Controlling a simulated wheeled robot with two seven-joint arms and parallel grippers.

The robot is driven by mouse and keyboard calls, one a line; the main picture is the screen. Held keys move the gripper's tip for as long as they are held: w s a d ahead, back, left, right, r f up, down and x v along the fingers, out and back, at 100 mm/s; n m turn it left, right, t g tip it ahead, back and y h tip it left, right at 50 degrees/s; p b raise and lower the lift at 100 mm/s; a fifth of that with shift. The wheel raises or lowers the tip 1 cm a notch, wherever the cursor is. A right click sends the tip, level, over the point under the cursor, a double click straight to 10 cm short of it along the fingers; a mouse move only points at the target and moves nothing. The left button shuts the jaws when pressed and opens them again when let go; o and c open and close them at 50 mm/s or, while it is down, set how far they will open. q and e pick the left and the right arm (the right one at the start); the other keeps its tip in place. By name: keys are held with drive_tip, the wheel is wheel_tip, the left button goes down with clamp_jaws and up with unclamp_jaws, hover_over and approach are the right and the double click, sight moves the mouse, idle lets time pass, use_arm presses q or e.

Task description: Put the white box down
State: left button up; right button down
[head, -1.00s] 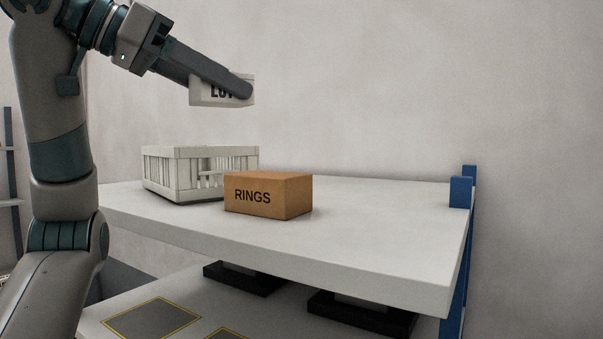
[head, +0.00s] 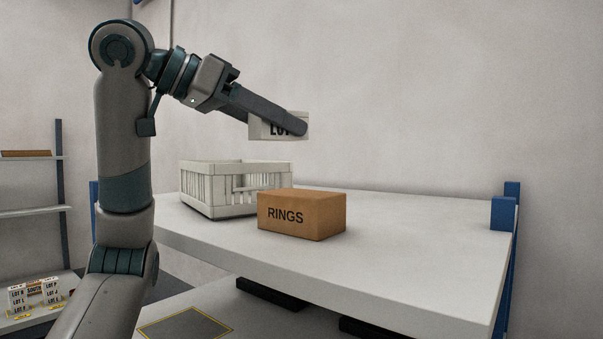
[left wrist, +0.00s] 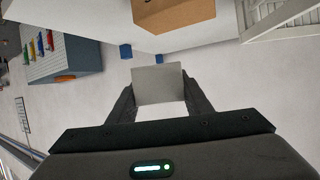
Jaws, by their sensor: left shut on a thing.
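The white box (head: 266,129), with dark letters starting "LO" on its side, is held in the air in the head view. My left gripper (head: 295,124) is shut on it, and a finger covers part of the lettering. The box is above and behind the brown RINGS box, apart from the shelf top. In the left wrist view the white box (left wrist: 158,84) sits between the two fingers of my left gripper (left wrist: 160,100). My right gripper is in neither view.
A white slatted crate (head: 197,188) and a brown RINGS box (head: 302,215) stand on the white shelf top (head: 420,235). The shelf top is clear right of the brown box. Blue posts (head: 503,213) rise at its right end. Small labelled boxes (head: 35,293) stand at lower left.

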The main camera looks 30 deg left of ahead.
use_arm(q)
drive_tip(key=p, duration=0.3)
hover_over(301, 192)
drive_tip(key=f, duration=0.4)
drive_tip(key=shift+s+d+f, duration=0.1)
drive_tip(key=shift+s+f, duration=0.1)
drive_tip(key=shift+f, duration=0.5)
drive_tip(key=shift+f, duration=0.15)
drive_tip(key=shift+f+p, duration=0.9)
drive_tip(key=shift+f, duration=0.75)
drive_tip(key=shift+f, duration=0.15)
drive_tip(key=o, duration=1.1)
drive_tip(key=shift+o, duration=0.4)
